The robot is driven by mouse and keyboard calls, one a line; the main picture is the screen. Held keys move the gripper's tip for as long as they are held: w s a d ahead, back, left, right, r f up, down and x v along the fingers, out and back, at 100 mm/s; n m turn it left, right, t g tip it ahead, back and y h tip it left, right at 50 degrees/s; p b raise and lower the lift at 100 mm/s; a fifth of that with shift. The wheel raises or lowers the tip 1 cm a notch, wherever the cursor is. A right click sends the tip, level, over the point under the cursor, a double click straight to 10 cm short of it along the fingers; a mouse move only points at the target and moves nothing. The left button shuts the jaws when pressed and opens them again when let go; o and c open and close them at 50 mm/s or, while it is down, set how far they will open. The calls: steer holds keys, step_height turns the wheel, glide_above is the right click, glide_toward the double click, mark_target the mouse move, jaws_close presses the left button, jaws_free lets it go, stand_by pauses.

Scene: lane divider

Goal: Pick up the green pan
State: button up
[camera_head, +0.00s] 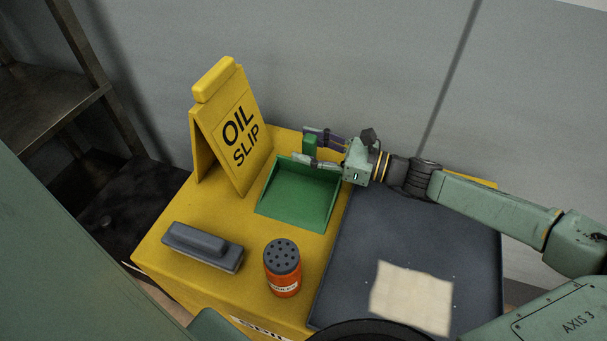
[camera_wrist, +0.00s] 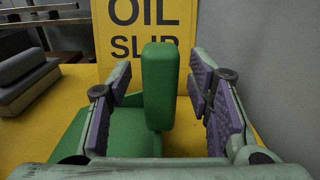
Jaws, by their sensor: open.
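The green pan (camera_head: 297,195) is a dustpan lying on the yellow table top, in front of the wall and right of the oil slip sign. Its upright handle (camera_wrist: 159,87) stands at the back of the pan. My gripper (camera_head: 307,149) is at the handle from the right in the head view. In the wrist view, my gripper (camera_wrist: 160,100) is open, with one purple-padded finger on each side of the handle. Gaps show between both pads and the handle. Part of the pan (camera_wrist: 125,140) shows below; its rest is hidden by my gripper.
A yellow folding sign (camera_head: 232,130) reading OIL SLIP stands left of the pan. A dark grey brush or block (camera_head: 203,247) and an orange shaker can (camera_head: 282,268) are in front. A dark mat (camera_head: 405,240) with a pale patch (camera_head: 412,297) lies at right.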

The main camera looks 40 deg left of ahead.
steer(key=shift+c, duration=0.3)
jaws_close()
stand_by(0.4)
